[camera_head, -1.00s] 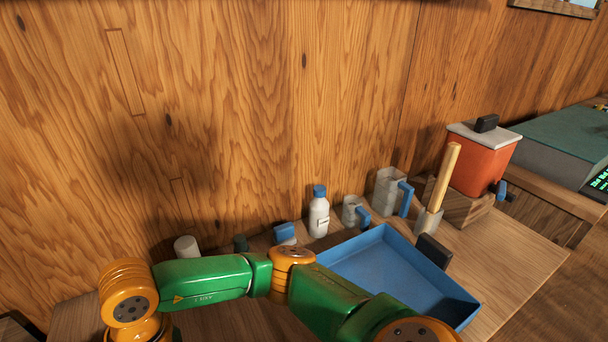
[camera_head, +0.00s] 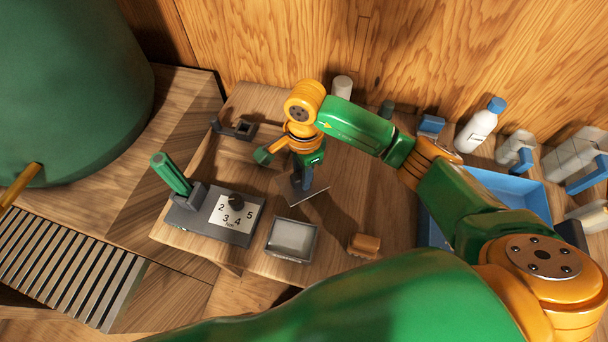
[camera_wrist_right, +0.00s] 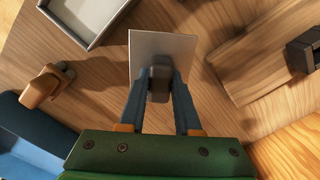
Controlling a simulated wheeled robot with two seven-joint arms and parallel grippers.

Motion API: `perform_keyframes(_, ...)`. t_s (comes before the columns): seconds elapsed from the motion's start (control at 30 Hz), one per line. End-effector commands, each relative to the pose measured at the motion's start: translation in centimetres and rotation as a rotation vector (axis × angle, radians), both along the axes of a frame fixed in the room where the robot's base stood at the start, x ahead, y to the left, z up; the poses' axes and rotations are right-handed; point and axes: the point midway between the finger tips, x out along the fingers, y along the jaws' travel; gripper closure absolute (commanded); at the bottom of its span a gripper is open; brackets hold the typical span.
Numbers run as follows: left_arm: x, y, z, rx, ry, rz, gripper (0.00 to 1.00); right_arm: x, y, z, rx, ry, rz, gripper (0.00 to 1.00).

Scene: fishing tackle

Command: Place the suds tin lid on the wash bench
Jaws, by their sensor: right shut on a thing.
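My right gripper (camera_head: 305,172) is shut on the dark handle of the suds tin lid (camera_head: 313,196), a thin grey square plate. In the right wrist view the two blue fingers (camera_wrist_right: 160,84) pinch the handle and the lid (camera_wrist_right: 163,47) extends beyond them. The lid is over the wooden wash bench (camera_head: 345,215); I cannot tell if it touches. An open grey rectangular tin (camera_head: 291,239) sits just in front of the lid and shows at the top of the wrist view (camera_wrist_right: 88,15). My left gripper is not in view.
A numbered dial box (camera_head: 212,213) with a green handle stands left of the tin. A small brown brush-like block (camera_head: 364,245) lies to the right. A blue tray (camera_head: 515,186), a white bottle (camera_head: 480,125) and grey jugs stand further right. Bare bench lies between the lid and block.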

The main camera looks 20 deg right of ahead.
Motion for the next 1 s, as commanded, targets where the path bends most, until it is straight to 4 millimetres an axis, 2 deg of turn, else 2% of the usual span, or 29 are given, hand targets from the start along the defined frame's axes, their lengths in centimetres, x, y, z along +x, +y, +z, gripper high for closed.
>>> perform_keyframes(0.07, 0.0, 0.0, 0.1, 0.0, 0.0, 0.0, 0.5, 0.6, -0.5, -0.9, -0.001, 0.003, -0.002, 1.0)
perform_keyframes(0.13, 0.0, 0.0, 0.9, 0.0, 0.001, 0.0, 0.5, 0.5, -0.4, -2.1, 0.0, 0.005, 0.001, 1.0)
perform_keyframes(0.23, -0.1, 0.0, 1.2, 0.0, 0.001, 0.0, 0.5, 0.5, -0.4, -3.7, 0.0, 0.003, 0.001, 1.0)
perform_keyframes(0.6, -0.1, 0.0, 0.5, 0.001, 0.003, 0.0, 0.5, 0.6, -0.4, -4.5, 0.0, -0.002, 0.003, 1.0)
perform_keyframes(0.63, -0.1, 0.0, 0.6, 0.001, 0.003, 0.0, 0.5, 0.6, -0.4, -4.3, 0.001, -0.002, 0.003, 0.6)
perform_keyframes(0.7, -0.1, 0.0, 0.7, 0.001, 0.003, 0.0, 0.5, 0.6, -0.4, -4.2, 0.001, -0.002, 0.002, 0.41)
perform_keyframes(0.73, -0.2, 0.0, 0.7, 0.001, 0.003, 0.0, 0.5, 0.6, -0.4, -4.2, 0.001, -0.002, 0.003, 0.38)
perform_keyframes(1.0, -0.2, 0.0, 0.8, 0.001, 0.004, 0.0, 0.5, 0.6, -0.4, -4.1, 0.001, -0.001, 0.003, 0.38)
